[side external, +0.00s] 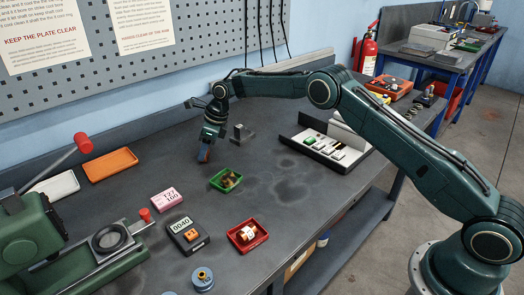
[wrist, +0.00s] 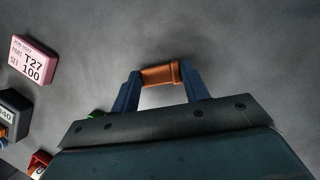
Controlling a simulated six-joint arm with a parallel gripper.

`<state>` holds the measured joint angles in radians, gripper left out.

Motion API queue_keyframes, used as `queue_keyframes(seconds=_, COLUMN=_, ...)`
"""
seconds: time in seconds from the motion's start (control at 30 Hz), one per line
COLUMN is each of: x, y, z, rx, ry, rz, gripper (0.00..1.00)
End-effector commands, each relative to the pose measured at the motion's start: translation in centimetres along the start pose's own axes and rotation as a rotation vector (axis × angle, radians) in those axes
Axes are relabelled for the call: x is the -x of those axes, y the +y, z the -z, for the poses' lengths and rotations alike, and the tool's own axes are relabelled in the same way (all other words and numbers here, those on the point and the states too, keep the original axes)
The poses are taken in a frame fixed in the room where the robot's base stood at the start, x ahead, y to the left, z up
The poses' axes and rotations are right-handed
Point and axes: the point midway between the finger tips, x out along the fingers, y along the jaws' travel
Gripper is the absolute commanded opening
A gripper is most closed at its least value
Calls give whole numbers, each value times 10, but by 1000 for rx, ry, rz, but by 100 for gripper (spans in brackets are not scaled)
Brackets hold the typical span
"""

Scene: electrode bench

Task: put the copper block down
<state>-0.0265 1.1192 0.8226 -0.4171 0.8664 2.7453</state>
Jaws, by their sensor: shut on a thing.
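My gripper (side external: 204,158) is over the grey bench (side external: 285,190) in the side view, fingers pointing down, behind and a little left of the green tray. Its two blue fingers (wrist: 161,88) are shut on the copper block (wrist: 160,75) in the wrist view. The block spans the gap between the fingertips, with bare grey bench beyond it. In the side view only a small orange-brown patch of the block shows between the fingers. I cannot tell whether the block touches the bench.
A green tray (side external: 216,184) with brownish pieces is nearest. Around it are a pink T27 100 label block (side external: 167,199), a black 0040 scale (side external: 178,226), a red tray (side external: 258,243), an orange tray (side external: 110,165) and a dark bracket (side external: 241,134). Bench right of the green tray is clear.

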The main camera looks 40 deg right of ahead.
Motion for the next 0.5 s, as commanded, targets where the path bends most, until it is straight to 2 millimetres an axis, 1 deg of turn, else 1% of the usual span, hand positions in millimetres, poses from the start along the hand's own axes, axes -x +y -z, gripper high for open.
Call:
queue_keyframes(seconds=0.2, x=-2, y=0, z=1, rx=0, ry=-1, rz=1, gripper=14)
queue_keyframes(seconds=0.23, x=-3, y=0, z=1, rx=0, ry=0, rz=-1, gripper=49)
queue_keyframes(seconds=0.3, x=-3, y=0, z=1, rx=0, ry=0, rz=0, gripper=63)
queue_keyframes(seconds=0.33, x=-2, y=0, z=1, rx=0, ry=0, rz=0, gripper=67)
queue_keyframes(seconds=0.5, x=-2, y=0, z=1, rx=0, ry=0, rz=0, gripper=67)
